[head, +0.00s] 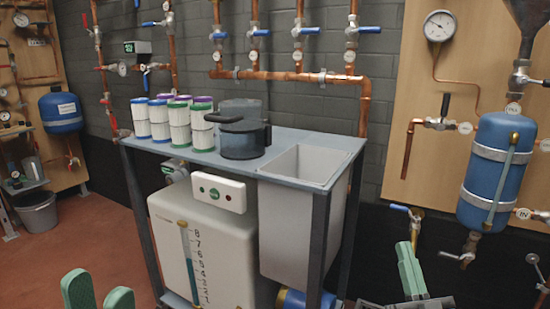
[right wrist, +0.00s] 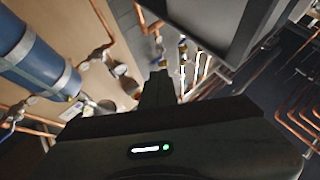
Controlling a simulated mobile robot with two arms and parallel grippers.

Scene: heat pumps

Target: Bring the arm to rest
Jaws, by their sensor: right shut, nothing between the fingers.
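My left gripper (head: 99,294) shows at the bottom left of the head view as two green fingers with a gap between them. It is open and nothing shows between the fingertips. My right gripper (head: 410,268) is at the lower right of the head view, right of the workbench and below the blue tank. Its green fingers are together and hold nothing.
The metal bench (head: 320,138) carries filter cartridges (head: 179,125), a dark jug (head: 240,138) and a grey sink basin (head: 300,225). A white tank (head: 215,245) stands below. The blue tank (head: 495,175), with pipes and valves, hangs near my right gripper. Red floor (head: 100,235) is clear at left.

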